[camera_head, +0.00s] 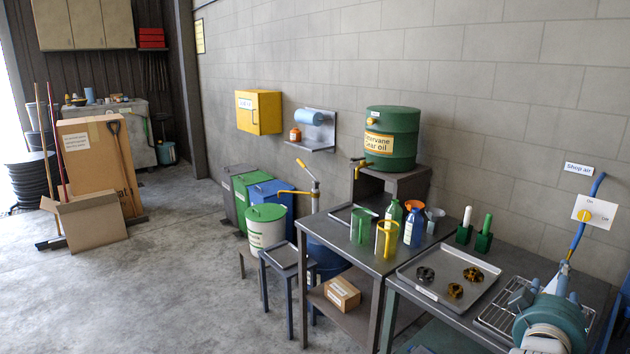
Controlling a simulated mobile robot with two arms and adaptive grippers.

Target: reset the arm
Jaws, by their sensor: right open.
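My right gripper (552,291) is in the lower right corner, low over the right end of the front bench, at a wire rack (492,318). It is open, and I see nothing held in it. My teal and white wrist hides part of the gripper and of the rack. I cannot tell whether the gripper touches the rack. The blue air hose (584,222) comes down just behind the gripper. My left gripper is not in view.
A grey tray (425,287) with several dark and brass-coloured parts lies left of my right gripper. Green holders (483,243) stand behind it. Bottles and cups stand on the left table (374,265). A green drum (390,140) stands behind. The floor at left is open.

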